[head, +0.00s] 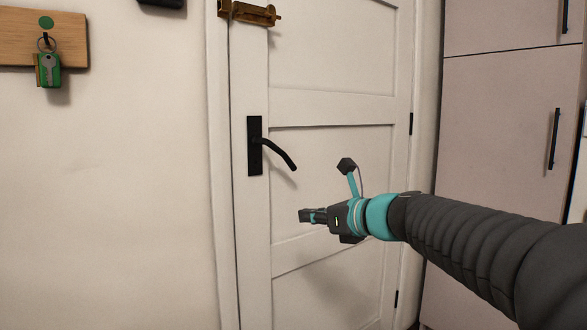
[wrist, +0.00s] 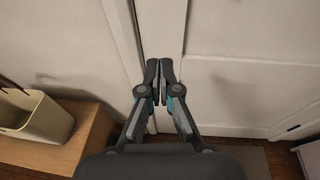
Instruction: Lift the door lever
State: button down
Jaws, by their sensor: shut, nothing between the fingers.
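The black door lever (head: 274,151) sits on a black backplate at the left side of the white panelled door (head: 330,107). Its handle slopes down to the right. My gripper (head: 303,215) is below the lever and slightly right of its tip, apart from it in the picture. In the wrist view my gripper (wrist: 162,68) has its fingertips together with nothing between them, in front of the white door (wrist: 225,45). The lever does not show in the wrist view.
A brass latch (head: 250,12) is on the door's upper left. A key holder (head: 45,45) hangs on the left wall. Tall cabinets (head: 500,120) stand at the right. A cream basket (wrist: 32,115) rests on a wooden bench (wrist: 75,135) at the left in the wrist view.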

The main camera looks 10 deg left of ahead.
notch_tip(320, 180, up, 6)
jog(key=w+m+t+y, duration=0.1)
jog(key=m, duration=0.8)
jog(key=shift+w+r+m+t, duration=0.15)
jog(key=shift+m+t, duration=0.25)
jog(key=shift+d, duration=0.1)
jog(key=w+a+r+p, duration=0.1)
jog(key=w+a+r, duration=0.1)
jog(key=w+a, duration=0.5)
jog(key=shift+w+a, duration=0.25)
jog(key=shift+w, duration=0.6)
jog(key=shift+a+r+p, duration=0.1)
jog(key=shift+r+p, duration=0.05)
jog(key=shift+p, duration=0.15)
